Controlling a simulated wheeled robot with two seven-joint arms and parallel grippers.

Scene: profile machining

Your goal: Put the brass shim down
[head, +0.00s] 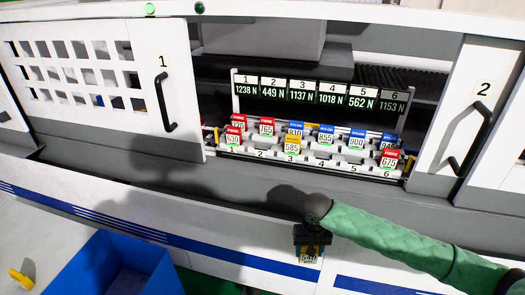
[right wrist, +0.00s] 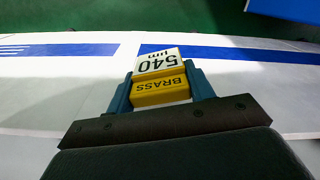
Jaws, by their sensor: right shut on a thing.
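My right gripper (head: 309,246) is in front of the machine, below its opening, and is shut on the brass shim (head: 309,255). In the right wrist view the brass shim (right wrist: 158,90) is a yellow block with a white label reading 540 µm, upside down, between the dark teal fingers of my right gripper (right wrist: 160,80). The shim is in front of the machine's white and blue-striped front panel. The station rack (head: 220,151) inside the opening holds several red, blue and yellow labelled shims. My left gripper is not in view.
A display (head: 318,88) with force readings stands behind the rack. Door 1 (head: 135,75) and door 2 (head: 475,100) flank the opening. A blue bin (head: 165,272) stands at lower left, with a small yellow object (head: 18,278) farther left.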

